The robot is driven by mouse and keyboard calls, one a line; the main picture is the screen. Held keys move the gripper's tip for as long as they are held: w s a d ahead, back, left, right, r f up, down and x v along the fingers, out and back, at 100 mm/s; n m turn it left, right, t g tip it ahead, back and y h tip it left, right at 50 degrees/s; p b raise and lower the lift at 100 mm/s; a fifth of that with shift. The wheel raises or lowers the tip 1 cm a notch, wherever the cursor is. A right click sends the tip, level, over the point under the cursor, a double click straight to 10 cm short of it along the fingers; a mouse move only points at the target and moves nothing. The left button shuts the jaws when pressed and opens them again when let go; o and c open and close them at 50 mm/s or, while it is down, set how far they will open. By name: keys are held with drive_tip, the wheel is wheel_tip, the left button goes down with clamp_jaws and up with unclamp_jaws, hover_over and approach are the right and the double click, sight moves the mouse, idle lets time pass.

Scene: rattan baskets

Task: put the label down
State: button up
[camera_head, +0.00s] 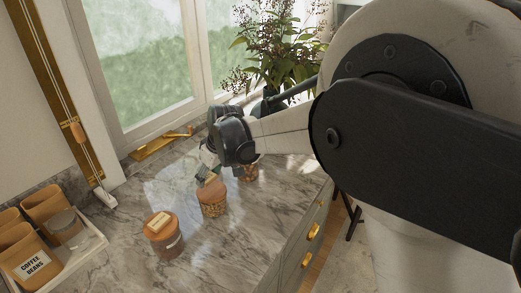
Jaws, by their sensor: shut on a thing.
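My gripper (207,165) is over the marble counter, just above and behind a round basket (212,200) with a brownish top. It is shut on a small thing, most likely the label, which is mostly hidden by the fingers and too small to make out. A second round container (167,245) stands nearer the front, with a small pale flat piece (160,221) on its top.
A leafy plant (275,55) stands by the window. The marble counter (120,245) is clear between tray and baskets. Drawers with gold handles lie below its right edge.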

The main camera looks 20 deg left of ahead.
sight(213, 180)
drive_tip(key=shift+w+d+f, duration=0.1)
drive_tip(key=shift+w+f, duration=0.2)
drive_tip(key=shift+f+b, duration=0.65)
drive_tip(key=shift+f, duration=1.2)
drive_tip(key=shift+f, duration=0.15)
drive_tip(key=o, duration=0.8)
drive_tip(key=shift+r, duration=0.25)
drive_tip(key=b+v, duration=0.1)
drive_tip(key=v, duration=1)
drive_tip(key=shift+s+d+r, duration=0.1)
drive_tip(key=shift+d+r, duration=0.1)
drive_tip(key=shift+r, duration=0.15)
